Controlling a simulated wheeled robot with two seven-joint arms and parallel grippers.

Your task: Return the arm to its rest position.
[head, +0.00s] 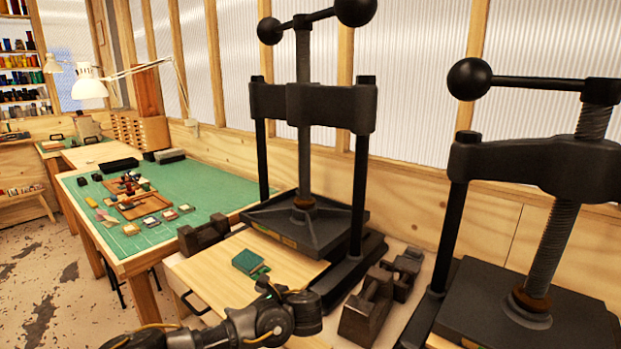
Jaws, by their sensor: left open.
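My left arm (243,325) comes in at the bottom of the head view, dark grey with a yellow cable. My left gripper (276,287) is small and partly hidden by its own wrist. It is open, in front of the wooden board of the near press. A small green block (249,261) lies on that board, just beyond the gripper. I see no contact between them. My right gripper is not in view.
A large black press (306,222) stands close behind my left gripper, and a second press (535,285) stands at right. Dark metal blocks (367,306) lie between them. A green-topped table (190,183) with small items stands at left. Open floor (40,285) lies at far left.

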